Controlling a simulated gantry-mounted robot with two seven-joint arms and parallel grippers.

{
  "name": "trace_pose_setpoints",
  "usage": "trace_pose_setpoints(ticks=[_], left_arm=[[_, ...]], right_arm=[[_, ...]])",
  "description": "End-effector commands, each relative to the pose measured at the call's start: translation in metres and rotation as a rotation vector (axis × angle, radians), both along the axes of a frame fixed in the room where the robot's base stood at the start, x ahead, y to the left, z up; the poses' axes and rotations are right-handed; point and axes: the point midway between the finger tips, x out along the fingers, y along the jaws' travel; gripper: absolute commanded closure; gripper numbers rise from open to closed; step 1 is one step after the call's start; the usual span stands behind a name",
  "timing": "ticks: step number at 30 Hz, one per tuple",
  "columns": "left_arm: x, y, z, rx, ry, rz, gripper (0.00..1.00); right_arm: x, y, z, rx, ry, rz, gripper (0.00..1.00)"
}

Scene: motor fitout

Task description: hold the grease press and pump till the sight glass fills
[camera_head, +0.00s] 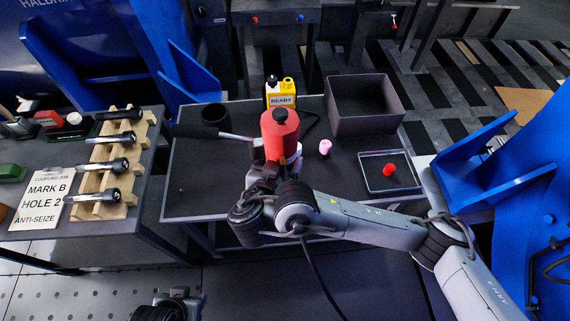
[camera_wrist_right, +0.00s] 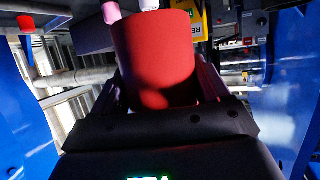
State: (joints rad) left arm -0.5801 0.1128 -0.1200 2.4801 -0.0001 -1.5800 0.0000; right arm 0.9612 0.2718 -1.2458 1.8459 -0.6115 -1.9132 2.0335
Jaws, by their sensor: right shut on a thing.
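The grease press appears to be the red cylinder with a dark cap (camera_head: 280,130), standing upright on the dark table. A light rod sticks out to its left, possibly its lever. My right gripper (camera_head: 268,172) is shut on the red body from the near side. In the right wrist view the red body (camera_wrist_right: 155,60) sits between the two fingers. I cannot make out the sight glass or its level. Part of my left arm's end (camera_head: 172,304) shows at the bottom edge, away from the table; its fingers cannot be made out.
A yellow unit marked READY (camera_head: 281,93) stands behind the press. A black cup (camera_head: 215,115) is to the left, a pink cylinder (camera_head: 325,147) to the right. A grey open bin (camera_head: 365,124) and a tray (camera_head: 372,188) with a red knob (camera_head: 389,169) lie further right.

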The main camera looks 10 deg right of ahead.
Motion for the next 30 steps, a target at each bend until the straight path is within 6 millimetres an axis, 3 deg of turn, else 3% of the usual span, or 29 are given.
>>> trace_pose_setpoints(ticks=[15,30], left_arm=[[0.0,0.001,-0.014,0.006,0.0,-0.004,0.59],[0.0,0.003,-0.016,0.012,0.0,-0.008,0.59]], right_arm=[[0.011,0.017,0.003,0.005,-0.006,-0.002,0.73],[0.013,0.021,0.004,0.005,-0.006,-0.001,0.73]])
